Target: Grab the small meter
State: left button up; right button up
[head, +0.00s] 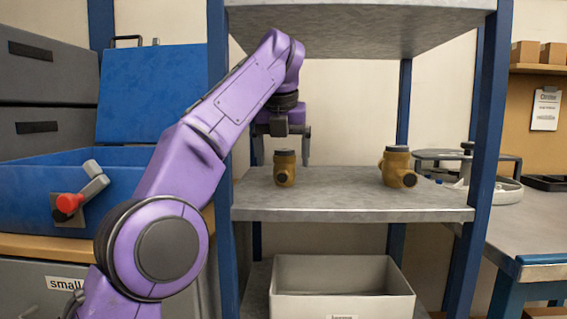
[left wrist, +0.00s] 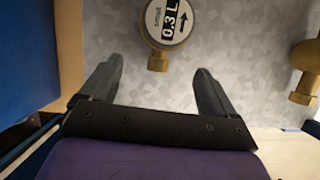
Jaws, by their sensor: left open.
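The small meter (head: 284,168) is a brass body with a dark top and stands upright on the middle shelf, left of centre. In the left wrist view its round white dial (left wrist: 168,20) reads "small" and "0.3 L" with an arrow, cut by the top edge. My left gripper (head: 282,150) is open above and around the meter's top in the head view. In the left wrist view its two fingers (left wrist: 156,78) are spread and empty, with the meter ahead between their lines. Contact is not visible. My right gripper is not in view.
A larger brass meter (head: 397,167) stands to the right on the same shelf (head: 340,190); part of it shows in the left wrist view (left wrist: 306,72). The upper shelf (head: 360,20) and blue posts (head: 482,110) bound the space. A white bin (head: 342,290) sits below.

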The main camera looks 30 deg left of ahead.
aim_at(284, 151)
pick_arm(q)
jog(key=w, duration=0.1)
jog(key=w+a+p, duration=0.2)
jog(key=shift+r, duration=0.25)
jog(key=b+x, duration=0.2)
jog(key=x, duration=0.3)
jog(key=shift+w+b, duration=0.1)
jog(key=shift+b, duration=0.3)
jog(key=shift+w+f, duration=0.2)
jog(key=shift+f, duration=0.15)
jog(key=shift+r, duration=0.2)
jog(key=c, duration=1.4)
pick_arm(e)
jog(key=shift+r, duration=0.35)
